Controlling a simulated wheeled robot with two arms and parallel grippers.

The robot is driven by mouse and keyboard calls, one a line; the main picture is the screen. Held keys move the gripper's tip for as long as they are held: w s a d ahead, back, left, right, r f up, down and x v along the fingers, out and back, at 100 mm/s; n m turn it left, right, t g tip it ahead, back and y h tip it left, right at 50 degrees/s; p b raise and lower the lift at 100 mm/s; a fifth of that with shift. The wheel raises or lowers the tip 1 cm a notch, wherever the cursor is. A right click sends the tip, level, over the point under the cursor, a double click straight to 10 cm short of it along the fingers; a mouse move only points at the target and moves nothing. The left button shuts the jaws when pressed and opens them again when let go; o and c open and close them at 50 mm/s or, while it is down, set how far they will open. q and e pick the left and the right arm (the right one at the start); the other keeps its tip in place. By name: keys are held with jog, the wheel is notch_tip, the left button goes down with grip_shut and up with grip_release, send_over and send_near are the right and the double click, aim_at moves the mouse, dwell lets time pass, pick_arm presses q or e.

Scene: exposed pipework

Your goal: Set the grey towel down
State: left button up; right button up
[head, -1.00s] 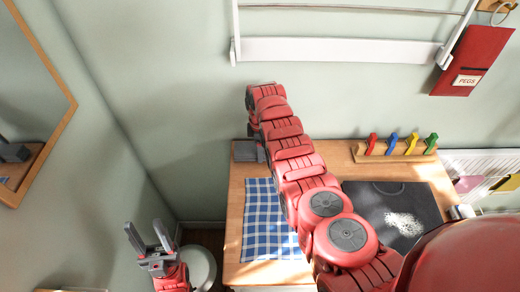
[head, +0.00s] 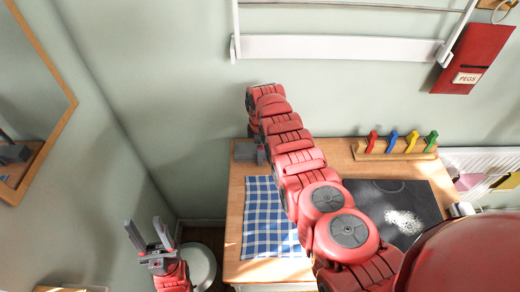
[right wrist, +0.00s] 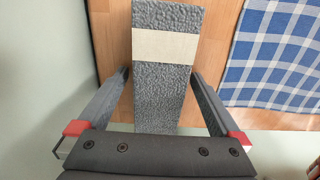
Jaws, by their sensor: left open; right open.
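The grey towel (right wrist: 160,88) is a folded, rough grey bundle with a beige band. In the head view the towel (head: 244,151) lies at the back left corner of the wooden worktop (head: 235,200), partly hidden by my right arm. My right gripper (right wrist: 160,78) is open, with a finger on each side of the towel. Narrow gaps seem to show between the fingers and the towel. My left gripper (head: 149,236) is open and empty, off the worktop at the lower left.
A blue checked cloth (head: 265,222) lies just in front of the towel. A dark board (head: 385,195) with white powder and a rack of coloured pegs (head: 395,148) are to the right. A white wall rack (head: 340,49) hangs above. A wall closes off the left.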

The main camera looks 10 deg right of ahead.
jog(key=shift+r, duration=0.2)
jog(key=shift+w+r, duration=0.1)
notch_tip(320, 180, up, 7)
jog(key=b, duration=0.3)
jog(key=shift+r, duration=0.2)
notch_tip(320, 180, up, 4)
jog(key=shift+r+p, duration=0.15)
jog(key=shift+p, duration=1.05)
